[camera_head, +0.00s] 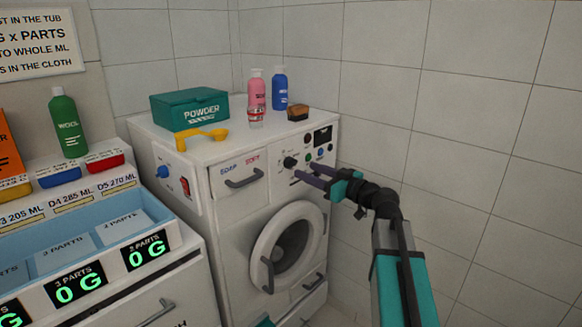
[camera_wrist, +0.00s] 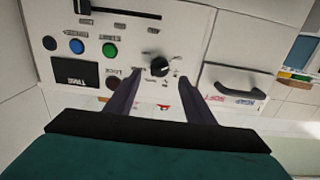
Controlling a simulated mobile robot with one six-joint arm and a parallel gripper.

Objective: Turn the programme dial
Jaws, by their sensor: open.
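The programme dial is a black round knob (camera_head: 290,161) on the white front panel of the washing machine (camera_head: 229,225). In the wrist view the dial (camera_wrist: 159,66) shows with small printed marks around it. My gripper (camera_head: 306,172) reaches in from the right in the head view, its two dark fingers apart and empty. In the wrist view my gripper (camera_wrist: 160,75) has one fingertip either side of the dial's line, with the dial just beyond the tips. I cannot tell how large the gap to the panel is.
Blue (camera_wrist: 77,46) and green (camera_wrist: 110,50) buttons and a dark display (camera_wrist: 75,73) sit beside the dial. The drawer handle (camera_wrist: 240,90) is on its other side.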

